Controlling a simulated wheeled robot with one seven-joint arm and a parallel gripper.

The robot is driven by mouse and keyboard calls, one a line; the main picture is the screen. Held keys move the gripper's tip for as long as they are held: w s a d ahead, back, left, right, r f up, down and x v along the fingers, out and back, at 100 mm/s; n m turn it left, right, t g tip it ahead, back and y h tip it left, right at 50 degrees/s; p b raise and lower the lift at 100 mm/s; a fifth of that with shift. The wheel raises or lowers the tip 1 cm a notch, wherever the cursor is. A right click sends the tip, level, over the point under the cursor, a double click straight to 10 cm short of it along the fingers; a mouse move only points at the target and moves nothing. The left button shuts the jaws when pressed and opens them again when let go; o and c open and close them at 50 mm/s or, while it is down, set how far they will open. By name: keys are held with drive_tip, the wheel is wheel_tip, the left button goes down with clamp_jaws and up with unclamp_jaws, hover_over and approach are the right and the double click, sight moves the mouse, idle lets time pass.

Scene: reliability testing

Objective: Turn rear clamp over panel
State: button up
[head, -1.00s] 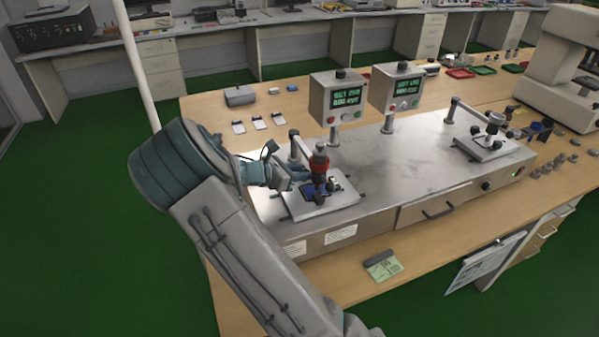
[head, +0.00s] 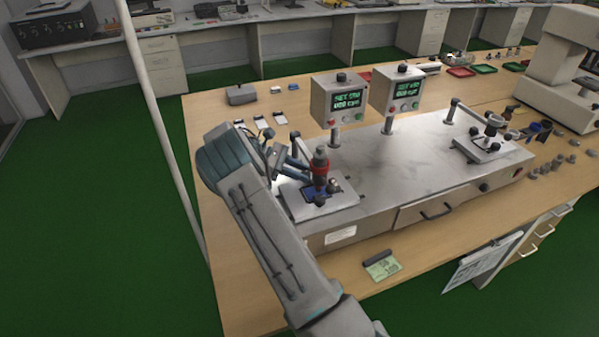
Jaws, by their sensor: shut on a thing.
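The left test fixture is a pale square plate (head: 345,199) on the grey bench unit, with a small blue panel (head: 312,196) lying on it. A dark plunger with a red collar (head: 320,168) stands upright above the panel and hides part of it. My gripper (head: 305,174) reaches in from the left, low over the rear left of the plate, beside the plunger. Its jaws are shut on a small part there, which I take to be the rear clamp; the fingers and plunger hide it, so its angle over the panel cannot be told.
Two control boxes (head: 337,99) (head: 397,90) on posts stand behind the fixture. An arm post (head: 295,143) rises close behind my gripper. A second fixture (head: 483,148) sits at the right. The unit's middle top (head: 410,160) is clear.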

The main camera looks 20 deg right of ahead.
drive_tip(key=shift+w+d+m+g+y, duration=0.1)
drive_tip(key=shift+m+g+y, duration=0.45)
drive_tip(key=shift+m+g, duration=0.25)
drive_tip(key=shift+w+d+m+g+y, duration=0.1)
drive_tip(key=shift+m+g+y, duration=0.45)
drive_tip(key=shift+m+g, duration=0.2)
drive_tip(key=shift+m, duration=0.25)
drive_tip(key=o, duration=0.7)
